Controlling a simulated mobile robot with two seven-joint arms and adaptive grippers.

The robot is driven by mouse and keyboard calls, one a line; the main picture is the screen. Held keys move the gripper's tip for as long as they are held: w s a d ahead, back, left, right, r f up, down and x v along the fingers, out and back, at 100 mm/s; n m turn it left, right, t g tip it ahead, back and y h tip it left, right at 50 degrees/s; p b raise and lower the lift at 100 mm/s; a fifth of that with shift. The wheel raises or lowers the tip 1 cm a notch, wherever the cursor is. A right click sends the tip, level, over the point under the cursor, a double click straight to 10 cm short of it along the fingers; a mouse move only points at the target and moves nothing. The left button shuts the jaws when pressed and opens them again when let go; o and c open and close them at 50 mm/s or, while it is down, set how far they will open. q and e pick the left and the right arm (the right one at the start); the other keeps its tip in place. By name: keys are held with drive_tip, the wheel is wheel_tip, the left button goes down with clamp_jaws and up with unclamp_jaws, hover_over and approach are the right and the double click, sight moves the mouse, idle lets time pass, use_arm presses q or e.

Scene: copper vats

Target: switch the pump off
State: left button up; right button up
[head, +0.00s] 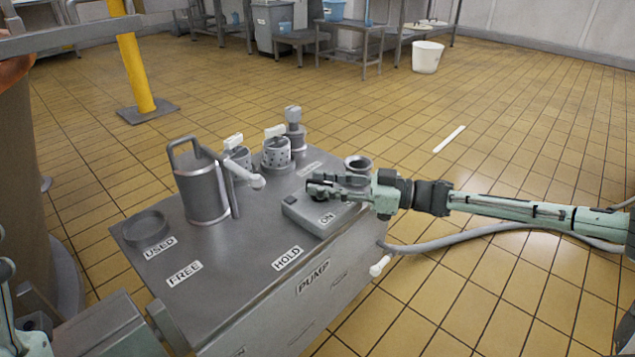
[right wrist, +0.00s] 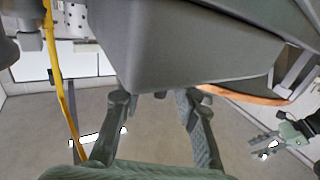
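The grey pump cabinet (head: 262,252) carries a PUMP label on its front. On its top sits a raised grey switch box (head: 305,213) with an ON label (head: 326,218); it fills the upper middle of the right wrist view (right wrist: 185,50). My right gripper (head: 322,186) reaches in from the right, low over this box. In the right wrist view its fingers (right wrist: 157,103) are apart, with small dark parts between them. The fingers hide most of the switch, and contact is unclear. My left gripper (right wrist: 264,148) shows small in the right wrist view, its fingers apart.
A grey jug (head: 203,192) with a handle, a shallow ring (head: 145,224) and several small fittings with white-topped handles stand on the cabinet. A hose (head: 480,229) runs off right. A yellow post (head: 134,65) stands behind left.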

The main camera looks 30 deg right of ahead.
drive_tip(key=v, duration=1)
drive_tip(key=shift+s+d, duration=0.2)
drive_tip(key=shift+s, duration=0.1)
